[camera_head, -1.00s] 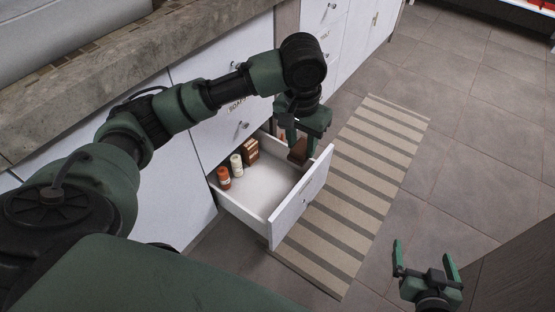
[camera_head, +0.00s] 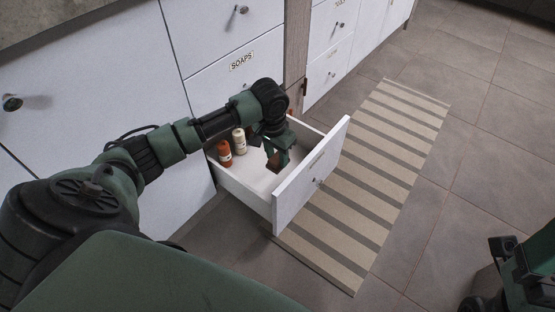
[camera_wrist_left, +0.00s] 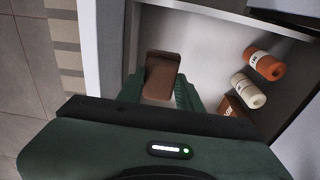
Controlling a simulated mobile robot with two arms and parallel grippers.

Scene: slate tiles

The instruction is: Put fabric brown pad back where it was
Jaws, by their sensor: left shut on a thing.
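The brown pad (camera_wrist_left: 162,75) is between the fingers of my left gripper (camera_wrist_left: 160,92) in the left wrist view. In the head view the pad (camera_head: 273,163) shows as a small brown patch at the fingertips of the left gripper (camera_head: 277,157), low inside the open drawer (camera_head: 307,176). The left gripper is shut on the pad. I cannot tell whether the pad touches the drawer floor. My right gripper (camera_head: 505,262) is at the lower right, partly cut off by the frame edge, and its finger opening is unclear.
A striped rug (camera_head: 365,190) lies on the tiles right of the drawer. A closed drawer labelled SOAPS (camera_head: 242,62) is above.

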